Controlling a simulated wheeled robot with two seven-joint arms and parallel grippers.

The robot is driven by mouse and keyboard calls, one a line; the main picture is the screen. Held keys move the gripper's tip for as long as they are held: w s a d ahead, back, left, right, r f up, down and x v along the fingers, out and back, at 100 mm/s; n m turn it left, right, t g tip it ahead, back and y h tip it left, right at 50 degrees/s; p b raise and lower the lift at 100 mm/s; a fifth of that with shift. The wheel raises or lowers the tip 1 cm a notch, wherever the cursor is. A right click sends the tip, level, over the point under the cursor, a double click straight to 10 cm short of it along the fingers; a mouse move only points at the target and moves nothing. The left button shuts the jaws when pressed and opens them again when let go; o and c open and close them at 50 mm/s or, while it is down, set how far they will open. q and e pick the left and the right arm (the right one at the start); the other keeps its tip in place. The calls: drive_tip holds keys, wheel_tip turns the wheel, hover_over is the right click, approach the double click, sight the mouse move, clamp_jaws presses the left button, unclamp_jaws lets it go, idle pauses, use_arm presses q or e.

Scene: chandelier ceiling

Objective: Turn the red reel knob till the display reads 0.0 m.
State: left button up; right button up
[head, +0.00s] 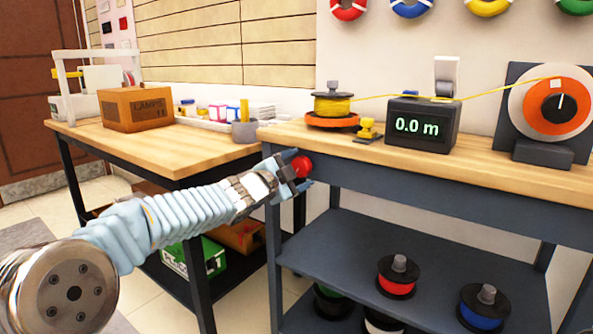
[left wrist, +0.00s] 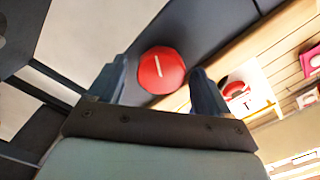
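The red reel knob (head: 302,166) sits on the dark front edge of the right bench. In the left wrist view the red knob (left wrist: 161,70) faces me, with a white line mark tilted slightly. My left gripper (head: 296,168) is open at the knob. Its fingers (left wrist: 160,76) stand on either side of the knob, with a visible gap on each side. The display (head: 417,127) is a dark box on the bench top and reads 0.0 m in green. My right gripper is in neither view.
A yellow reel (head: 332,104) on an orange base feeds a yellow line past the display to an orange dial wheel (head: 553,123).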

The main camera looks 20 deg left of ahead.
use_arm(q)
drive_tip(key=v, duration=1.4)
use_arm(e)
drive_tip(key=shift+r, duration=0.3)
use_arm(q)
drive_tip(key=shift+w+r, duration=0.1)
